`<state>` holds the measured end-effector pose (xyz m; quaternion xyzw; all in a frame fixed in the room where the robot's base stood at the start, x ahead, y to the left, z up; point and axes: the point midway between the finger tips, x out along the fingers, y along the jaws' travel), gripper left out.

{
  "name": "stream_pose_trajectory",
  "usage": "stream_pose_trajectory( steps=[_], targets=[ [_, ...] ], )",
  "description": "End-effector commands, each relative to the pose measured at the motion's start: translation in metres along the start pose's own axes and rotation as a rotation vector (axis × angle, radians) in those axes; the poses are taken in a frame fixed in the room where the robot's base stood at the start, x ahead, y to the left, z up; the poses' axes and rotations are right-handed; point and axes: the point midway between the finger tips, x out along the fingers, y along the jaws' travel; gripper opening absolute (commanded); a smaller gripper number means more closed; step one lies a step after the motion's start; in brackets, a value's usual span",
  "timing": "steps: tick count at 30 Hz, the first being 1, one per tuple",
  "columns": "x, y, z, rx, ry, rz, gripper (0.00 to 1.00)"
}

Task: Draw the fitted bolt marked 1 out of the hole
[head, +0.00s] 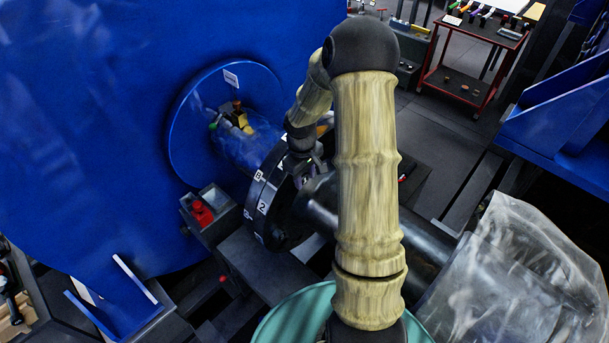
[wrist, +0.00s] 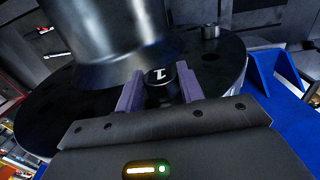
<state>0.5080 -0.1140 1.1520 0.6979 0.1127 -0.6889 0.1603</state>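The bolt marked 1 (wrist: 158,78) is a dark cylinder with a white numeral on its end face. It stands between the two purple fingers of my gripper (wrist: 161,88) in the wrist view, and both fingers appear to lie against its sides. Its lower part and its hole are hidden, so I cannot tell how deep it sits. The black round flange (wrist: 95,107) lies behind it. In the head view my gripper (head: 309,172) is at the right face of the flange (head: 253,199), partly hidden by my arm; the bolt cannot be made out there.
A thick dark shaft (wrist: 108,35) rises close beside the bolt; it runs right from the flange in the head view (head: 395,238). Another short stud (wrist: 210,32) stands on the flange. A box with a red item (head: 201,214) sits left of the flange. A red cart (head: 470,72) stands far right.

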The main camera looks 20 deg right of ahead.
Motion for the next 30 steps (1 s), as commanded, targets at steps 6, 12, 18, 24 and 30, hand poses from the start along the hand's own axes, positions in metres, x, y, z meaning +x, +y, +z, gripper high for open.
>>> stream_pose_trajectory(
  steps=[6, 12, 18, 24, 30],
  targets=[
    [0.000, 0.000, 0.000, 0.000, 0.000, 0.000, 0.00],
    [-0.002, 0.001, 0.001, 0.000, 0.003, 0.002, 0.00],
    [-0.002, 0.001, 0.007, 0.000, 0.004, 0.002, 0.00],
    [-0.001, 0.001, 0.013, 0.000, 0.003, 0.002, 0.00],
    [-0.001, 0.001, 0.019, 0.000, 0.001, 0.002, 0.00]
  ],
)
